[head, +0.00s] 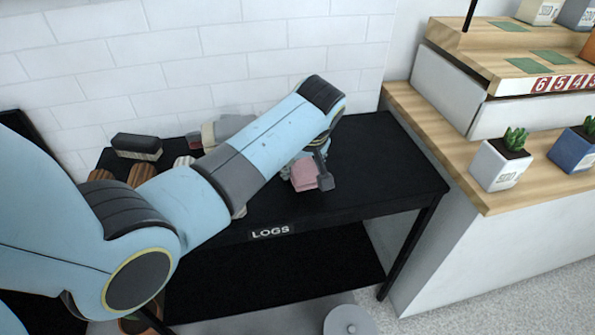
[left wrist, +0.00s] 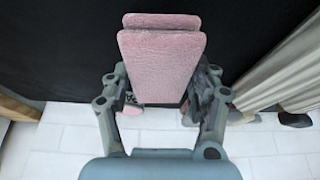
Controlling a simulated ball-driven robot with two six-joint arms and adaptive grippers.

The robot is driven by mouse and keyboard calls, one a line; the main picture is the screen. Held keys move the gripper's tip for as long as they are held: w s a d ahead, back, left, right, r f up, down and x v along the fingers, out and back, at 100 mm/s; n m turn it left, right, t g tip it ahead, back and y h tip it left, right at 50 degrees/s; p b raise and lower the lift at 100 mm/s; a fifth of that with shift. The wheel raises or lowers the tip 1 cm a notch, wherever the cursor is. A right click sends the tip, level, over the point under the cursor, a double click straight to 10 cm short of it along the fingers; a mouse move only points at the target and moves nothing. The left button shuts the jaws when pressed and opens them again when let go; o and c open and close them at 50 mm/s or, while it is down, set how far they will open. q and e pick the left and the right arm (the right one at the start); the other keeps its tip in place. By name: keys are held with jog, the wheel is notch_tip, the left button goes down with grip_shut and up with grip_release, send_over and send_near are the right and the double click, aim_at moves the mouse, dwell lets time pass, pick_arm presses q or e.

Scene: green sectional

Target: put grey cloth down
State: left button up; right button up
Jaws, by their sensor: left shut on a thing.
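My left gripper (head: 308,170) is over the black table and shut on a folded pink cloth (head: 303,174). In the left wrist view the pink cloth (left wrist: 160,65) has a rough towel-like surface and sits between the two fingers of my left gripper (left wrist: 162,85), sticking out past their tips. Dark grey mottled patches show beside the cloth at the fingers; I cannot tell if they are cloth or finger parts. I cannot clearly make out a separate grey cloth. Whether the pink cloth touches the table is unclear. My right gripper is not in view.
The black table (head: 400,178) has a LOGS label (head: 270,232) on its front edge. A dark brush (head: 137,146) lies at its back left, and a partly hidden grey item (head: 230,125) by the wall. The right table end is clear. A wooden counter (head: 440,150) with potted cacti (head: 500,165) stands right.

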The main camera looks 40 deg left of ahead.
aim_at(300, 174)
pick_arm(q)
notch_tip(300, 174, down, 2)
jog(key=shift+s+f+b, duration=0.1)
jog(key=shift+b, duration=0.2)
jog(key=shift+a, duration=0.3)
jog(key=shift+d, duration=0.15)
jog(key=shift+f, duration=0.4)
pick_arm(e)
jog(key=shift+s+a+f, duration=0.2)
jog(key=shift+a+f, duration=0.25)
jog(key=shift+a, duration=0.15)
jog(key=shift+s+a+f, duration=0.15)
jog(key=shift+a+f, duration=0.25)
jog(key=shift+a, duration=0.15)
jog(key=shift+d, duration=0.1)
